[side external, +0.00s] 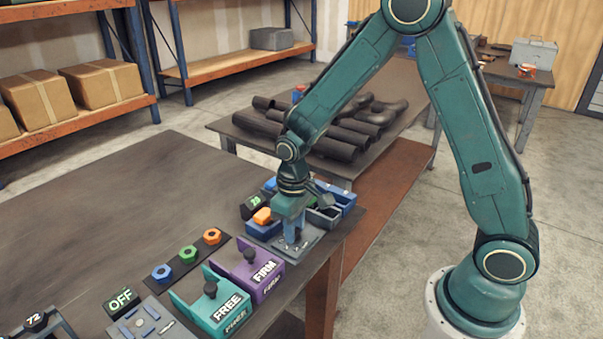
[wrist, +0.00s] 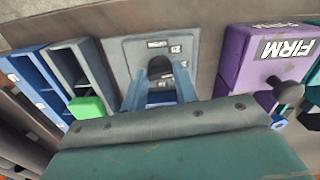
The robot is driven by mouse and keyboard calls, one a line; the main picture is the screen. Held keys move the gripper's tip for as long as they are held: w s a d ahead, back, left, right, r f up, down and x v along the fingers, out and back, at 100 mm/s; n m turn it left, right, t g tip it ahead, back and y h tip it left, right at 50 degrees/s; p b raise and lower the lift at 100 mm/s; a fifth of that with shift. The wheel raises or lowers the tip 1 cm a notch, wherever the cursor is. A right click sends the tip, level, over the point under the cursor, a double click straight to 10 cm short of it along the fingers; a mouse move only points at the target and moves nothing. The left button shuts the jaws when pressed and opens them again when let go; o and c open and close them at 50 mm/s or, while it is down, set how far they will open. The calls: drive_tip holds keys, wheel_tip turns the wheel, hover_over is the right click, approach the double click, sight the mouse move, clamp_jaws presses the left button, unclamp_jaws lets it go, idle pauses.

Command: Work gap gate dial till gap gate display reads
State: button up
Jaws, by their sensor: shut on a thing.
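A grey plate (side external: 313,241) with small white labels lies near the table's right edge; it also shows in the wrist view (wrist: 128,60). My gripper (side external: 294,238) points down over this plate, its blue fingers (wrist: 160,90) shut on the dial at its middle. The dial is mostly hidden by the fingers, so its setting cannot be read. A small dark display (side external: 254,205) with green digits stands just behind left of my gripper; it seems to read 25 or 28. No label names the gap gate.
Blue and grey bins (side external: 336,197) stand close behind my gripper. A purple block marked FIRM (side external: 262,270) and a teal one marked FREE (side external: 222,305) stand in front left. Another plate (side external: 150,322) sits by an OFF display (side external: 122,300).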

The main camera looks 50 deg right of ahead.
drive_tip(key=shift+m, duration=0.6)
drive_tip(key=o, duration=1)
drive_tip(key=shift+r, duration=0.1)
wheel_tip(320, 180, up, 14)
drive_tip(key=shift+f, duration=0.2)
idle(0.3)
